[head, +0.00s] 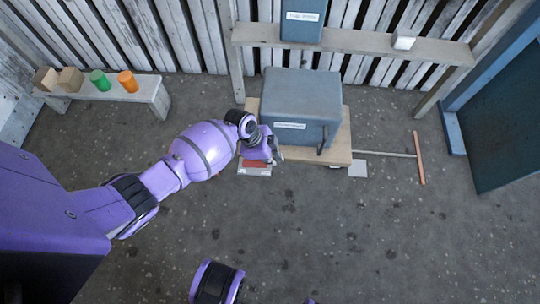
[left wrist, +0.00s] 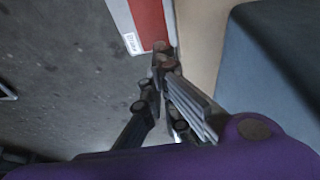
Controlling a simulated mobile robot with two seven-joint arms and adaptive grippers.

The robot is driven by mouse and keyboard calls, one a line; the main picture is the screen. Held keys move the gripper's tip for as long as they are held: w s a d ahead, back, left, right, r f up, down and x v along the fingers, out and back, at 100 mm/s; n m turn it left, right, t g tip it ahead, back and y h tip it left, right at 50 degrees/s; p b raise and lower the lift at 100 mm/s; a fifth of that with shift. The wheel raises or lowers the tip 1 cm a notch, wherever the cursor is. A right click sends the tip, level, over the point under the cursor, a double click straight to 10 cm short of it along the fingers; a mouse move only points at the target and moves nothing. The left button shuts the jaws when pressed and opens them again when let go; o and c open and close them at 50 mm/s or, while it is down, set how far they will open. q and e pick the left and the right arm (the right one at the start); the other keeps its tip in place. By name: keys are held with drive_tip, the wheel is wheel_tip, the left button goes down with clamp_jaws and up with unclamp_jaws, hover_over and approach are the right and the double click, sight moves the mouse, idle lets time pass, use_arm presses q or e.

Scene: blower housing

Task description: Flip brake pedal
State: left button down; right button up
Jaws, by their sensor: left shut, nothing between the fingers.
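The brake pedal appears to be the red piece (head: 254,164) with a pale plate at the left front corner of the blower housing's base. In the left wrist view the red piece (left wrist: 149,20) has a white border and a small printed label. My left gripper (head: 277,157) is shut and empty, just right of the red piece. In the left wrist view its fingertips (left wrist: 162,56) are close together near the red piece's lower end. I cannot tell whether they touch it. The arm hides part of the piece. My right gripper is out of view.
The grey-blue blower housing (head: 302,100) stands on a wooden base (head: 342,142), with a dark handle at its front. An orange bar (head: 419,158) on a thin rod lies to the right. A bench (head: 147,93) with green and orange cups stands at left.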

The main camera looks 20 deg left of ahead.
use_arm(q)
drive_tip(key=shift+d, duration=0.1)
drive_tip(key=f+y, duration=0.1)
drive_tip(key=d+f+y+p, duration=0.1)
drive_tip(key=shift+w+d+g+y, duration=0.1)
drive_tip(key=shift+w+g+y, duration=0.2)
drive_tip(key=shift+w+g, duration=0.1)
drive_tip(key=shift+r, duration=0.1)
drive_tip(key=shift+r+p, duration=0.65)
drive_tip(key=shift+r, duration=0.15)
